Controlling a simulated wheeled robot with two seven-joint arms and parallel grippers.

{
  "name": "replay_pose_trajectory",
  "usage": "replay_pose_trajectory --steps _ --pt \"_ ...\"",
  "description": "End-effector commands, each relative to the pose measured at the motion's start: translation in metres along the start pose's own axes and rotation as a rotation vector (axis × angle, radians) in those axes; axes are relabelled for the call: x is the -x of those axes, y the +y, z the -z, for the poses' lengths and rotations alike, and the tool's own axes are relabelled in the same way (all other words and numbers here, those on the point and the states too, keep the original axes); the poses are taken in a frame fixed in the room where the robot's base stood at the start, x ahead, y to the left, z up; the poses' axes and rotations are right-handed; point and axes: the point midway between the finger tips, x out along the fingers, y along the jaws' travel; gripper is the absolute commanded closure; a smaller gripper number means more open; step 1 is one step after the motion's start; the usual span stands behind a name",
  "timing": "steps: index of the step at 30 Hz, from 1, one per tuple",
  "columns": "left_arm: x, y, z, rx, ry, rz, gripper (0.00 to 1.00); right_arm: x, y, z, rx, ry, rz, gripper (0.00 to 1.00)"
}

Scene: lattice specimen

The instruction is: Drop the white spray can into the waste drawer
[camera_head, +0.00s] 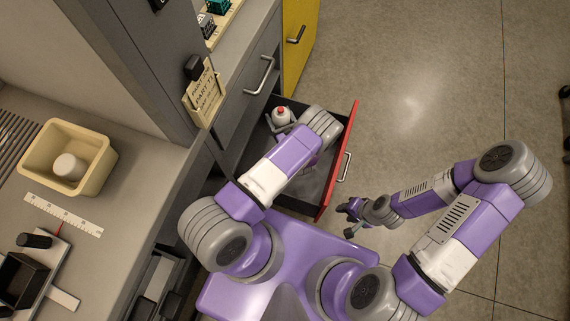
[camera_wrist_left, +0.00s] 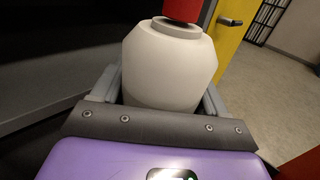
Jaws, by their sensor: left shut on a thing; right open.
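The white spray can (camera_head: 282,116) with a red cap is over the open waste drawer in the head view. My left gripper (camera_head: 283,126) is shut on it. In the left wrist view the white can (camera_wrist_left: 168,68) stands upright between the two fingers, its red cap (camera_wrist_left: 183,9) cut off by the top edge. The waste drawer (camera_head: 327,187) is pulled out, with a red front and a dark inside. My left arm hides much of its inside, and I cannot tell the can's height above the drawer floor. My right gripper (camera_head: 347,219) is open and empty, right of the drawer front.

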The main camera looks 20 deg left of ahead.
Motion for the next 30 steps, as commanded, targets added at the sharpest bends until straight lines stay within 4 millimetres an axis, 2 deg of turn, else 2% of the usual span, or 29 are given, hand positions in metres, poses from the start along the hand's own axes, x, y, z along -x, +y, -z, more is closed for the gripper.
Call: replay_pose_trajectory --steps 5,6,10,17,20,30 --pt "0.000 0.000 -0.001 0.001 -0.001 0.000 0.60 0.001 0.000 0.000 0.000 0.000 0.000 0.58" --pt "0.000 0.000 -0.002 0.001 -0.001 0.000 0.20 0.001 0.000 0.000 0.000 0.000 0.000 0.58" --pt "0.000 0.000 -0.002 0.001 -0.001 0.000 0.00 0.001 0.000 0.000 0.000 0.000 0.000 0.58" --pt "0.001 0.000 -0.001 0.000 0.000 0.000 0.00 0.001 -0.001 0.000 0.000 0.000 0.000 0.58" --pt "0.007 -0.001 -0.002 0.000 0.000 0.001 0.00 0.004 -0.001 0.000 0.000 0.000 0.000 0.58" --pt "0.061 -0.001 -0.003 0.001 0.000 0.003 0.00 0.017 -0.006 -0.001 0.000 0.000 0.000 0.58"
